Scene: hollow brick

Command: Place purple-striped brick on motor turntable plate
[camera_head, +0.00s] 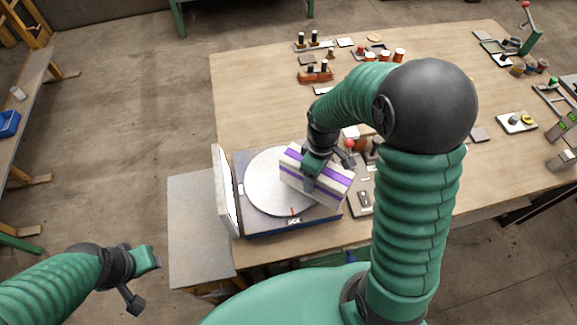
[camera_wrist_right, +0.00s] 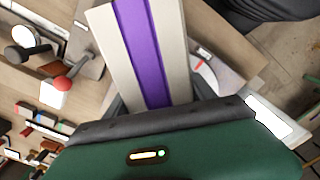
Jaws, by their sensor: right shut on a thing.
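The purple-striped brick (camera_head: 326,181) is cream with a purple band, and it lies over the right part of the round pale turntable plate (camera_head: 264,183). My right gripper (camera_head: 316,176) is shut on the brick from above. I cannot tell whether the brick touches the plate. In the right wrist view the brick (camera_wrist_right: 145,55) fills the middle above the green gripper body, and its lower end is hidden. The plate's edge (camera_wrist_right: 203,75) shows beside it. The turntable's blue base (camera_head: 265,226) sits at the table's front left corner. My left gripper (camera_head: 143,279) is open and empty, left of the table.
A white upright panel (camera_head: 226,190) stands at the base's left edge. A grey side table (camera_head: 196,225) is left of it. Several small tools and parts stand farther back.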

